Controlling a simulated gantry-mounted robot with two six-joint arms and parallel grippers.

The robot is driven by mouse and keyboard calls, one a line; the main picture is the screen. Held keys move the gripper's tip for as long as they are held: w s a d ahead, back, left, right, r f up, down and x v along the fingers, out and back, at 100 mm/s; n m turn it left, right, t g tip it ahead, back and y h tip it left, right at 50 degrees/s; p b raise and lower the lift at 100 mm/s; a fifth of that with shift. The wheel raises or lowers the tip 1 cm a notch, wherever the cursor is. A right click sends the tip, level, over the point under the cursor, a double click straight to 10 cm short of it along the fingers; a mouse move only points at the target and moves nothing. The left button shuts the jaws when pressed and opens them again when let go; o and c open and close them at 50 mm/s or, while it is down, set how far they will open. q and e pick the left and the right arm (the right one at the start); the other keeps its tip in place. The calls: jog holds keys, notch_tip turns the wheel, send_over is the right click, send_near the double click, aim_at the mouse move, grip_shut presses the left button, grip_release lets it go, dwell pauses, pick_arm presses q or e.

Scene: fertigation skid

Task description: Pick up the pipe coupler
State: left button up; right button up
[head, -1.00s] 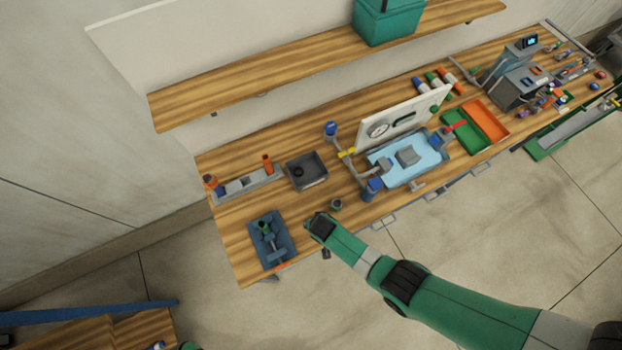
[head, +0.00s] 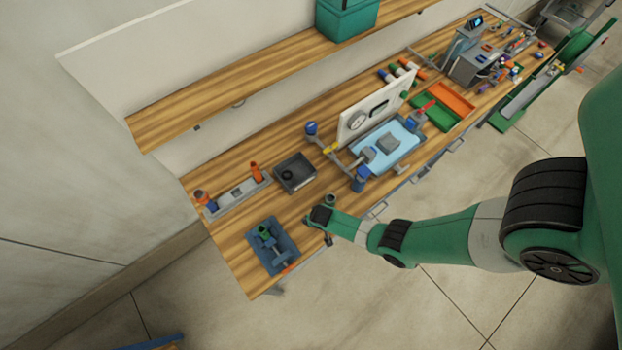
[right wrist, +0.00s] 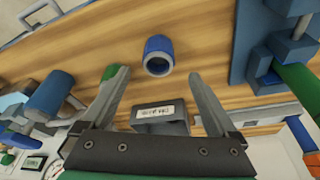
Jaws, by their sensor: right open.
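The pipe coupler (right wrist: 158,55) is a short blue cylinder with a pale grey rim and a hollow end, on the wooden bench. In the head view a small dark round piece (head: 330,199), seemingly the same coupler, sits just behind my right gripper (head: 318,217). In the right wrist view my right gripper (right wrist: 158,80) is open and empty. The coupler shows beyond and between its two fingertips, apart from both. The head view does not show the fingers clearly. My left gripper is not in view.
A blue tray with a vise (head: 272,246) lies at the bench's left front corner. A dark square bin (head: 294,172) stands behind the coupler. Blue-capped pipework and a light blue tray (head: 405,147) stand to the right. A grey holder (head: 237,197) is at back left.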

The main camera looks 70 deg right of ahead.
jog(key=b+x, duration=0.4)
jog(key=x, duration=0.1)
jog(key=shift+s+a+f+b, duration=0.1)
jog(key=shift+s+f+b, duration=0.05)
jog(key=shift+s+b, duration=0.2)
jog(key=shift+w, duration=0.15)
jog(key=c, duration=1.4)
